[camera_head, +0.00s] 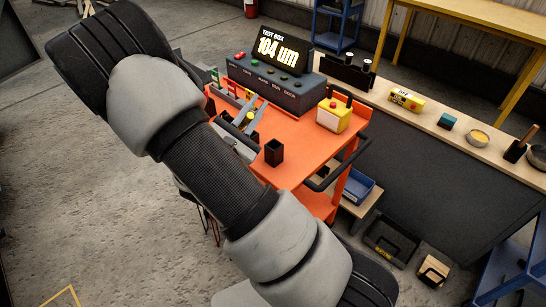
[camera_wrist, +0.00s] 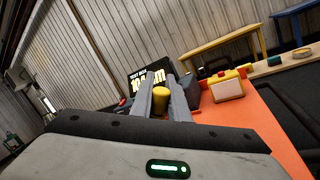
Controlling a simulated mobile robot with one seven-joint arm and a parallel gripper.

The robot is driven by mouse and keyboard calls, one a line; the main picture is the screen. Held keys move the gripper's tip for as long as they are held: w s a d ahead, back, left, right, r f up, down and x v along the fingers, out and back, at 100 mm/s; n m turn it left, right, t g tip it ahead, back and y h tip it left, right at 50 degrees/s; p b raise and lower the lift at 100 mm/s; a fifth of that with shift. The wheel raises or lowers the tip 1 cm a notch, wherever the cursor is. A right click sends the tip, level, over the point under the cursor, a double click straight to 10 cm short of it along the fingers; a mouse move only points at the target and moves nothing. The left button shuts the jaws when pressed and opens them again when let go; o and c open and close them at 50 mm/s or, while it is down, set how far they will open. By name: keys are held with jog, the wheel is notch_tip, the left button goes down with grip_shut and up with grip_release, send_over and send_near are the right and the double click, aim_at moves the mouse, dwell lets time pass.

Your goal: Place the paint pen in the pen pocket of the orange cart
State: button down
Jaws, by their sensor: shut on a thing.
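A black, square, open-topped pocket (camera_head: 274,153) stands upright on the cart top, to the right of and nearer than my gripper. It looks like the pen pocket, and the pen is apart from it.
A dark test box (camera_head: 272,84) with a lit display stands at the cart's back. A yellow box with a red button (camera_head: 334,115) stands at its right. A black handle (camera_head: 340,165) edges the cart. A workbench (camera_head: 436,118) with small items runs behind. The cart top around the pocket is clear.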

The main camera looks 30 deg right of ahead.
jog(key=s+d+r+n+g+y, duration=0.1)
jog(key=d+r+n+y, duration=0.1)
jog(key=d+n, duration=0.4)
notch_tip(320, 180, down, 10)
jog(key=n+b, duration=0.1)
jog(key=b, duration=0.1)
jog(key=shift+d, duration=0.35)
jog(key=c, duration=1.7)
grip_release()
jog(key=shift+r, duration=0.1)
jog(key=shift+a, duration=0.1)
